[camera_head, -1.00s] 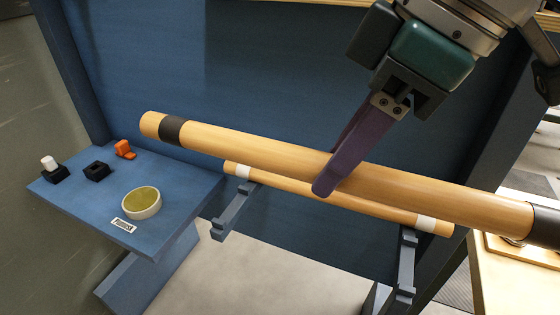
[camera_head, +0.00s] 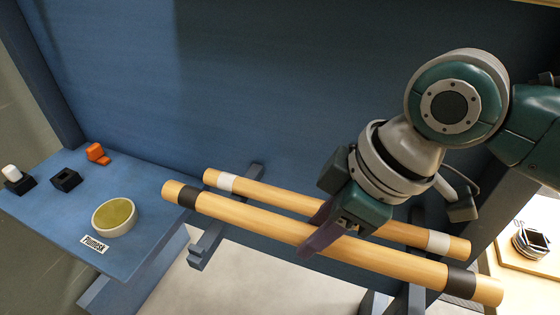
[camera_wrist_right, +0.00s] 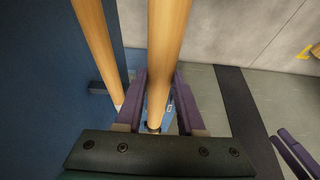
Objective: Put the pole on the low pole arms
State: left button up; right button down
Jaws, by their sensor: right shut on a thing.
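A long wooden pole with black bands (camera_head: 250,222) is in my right gripper (camera_head: 314,232), whose purple fingers close around it near its middle. It slants down to the right in the head view and also shows in the right wrist view (camera_wrist_right: 166,45). It crosses over the blue pole arms, the left one (camera_head: 208,243) and the right one (camera_head: 415,298). Whether it touches them I cannot tell. My left gripper is absent from the head view; purple finger-like bars (camera_wrist_right: 295,155) at the wrist view's right edge look like part of it.
A second wooden pole with white bands (camera_head: 290,198) lies just behind, nearly parallel, close to the blue wall (camera_head: 290,90). A blue side table (camera_head: 140,245) at left bears a round yellow-green dish (camera_head: 115,217), an orange piece (camera_head: 97,153) and small black holders. Floor is clear below.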

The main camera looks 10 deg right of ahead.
notch_tip(320, 180, down, 5)
jog(key=shift+w+b, duration=0.1)
jog(key=shift+b, duration=0.25)
jog(key=shift+f, duration=0.1)
jog(key=c, duration=0.5)
grip_release()
